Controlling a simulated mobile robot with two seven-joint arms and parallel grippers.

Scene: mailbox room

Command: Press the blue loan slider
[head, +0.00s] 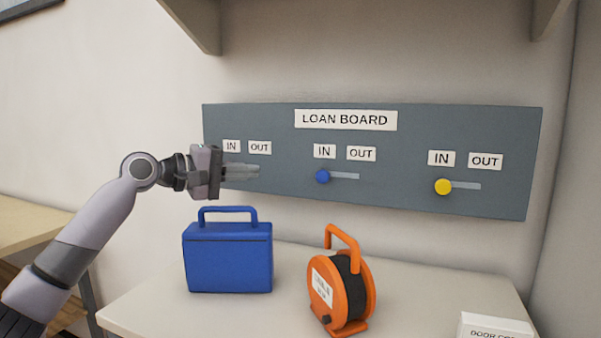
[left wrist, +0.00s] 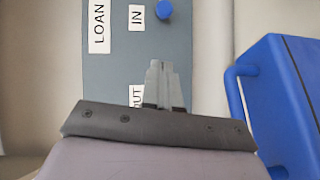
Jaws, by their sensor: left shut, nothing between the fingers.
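The blue slider (head: 322,176) is a round knob at the left end of its pale track, under the middle IN label on the grey loan board (head: 400,192). It also shows at the top of the left wrist view (left wrist: 164,9). My left gripper (head: 258,172) is shut and empty. In the head view its fingers lie left of the blue knob, over the area under the left IN and OUT labels, with a gap to the knob. In the left wrist view its fingertips (left wrist: 167,64) point towards the blue knob, apart from it. My right gripper is not in view.
A yellow slider (head: 443,187) sits farther right on the board. Below, a blue box with a handle (head: 228,262) and an orange cable reel (head: 345,290) stand on the pale table (head: 430,285). The box also shows in the left wrist view (left wrist: 285,95).

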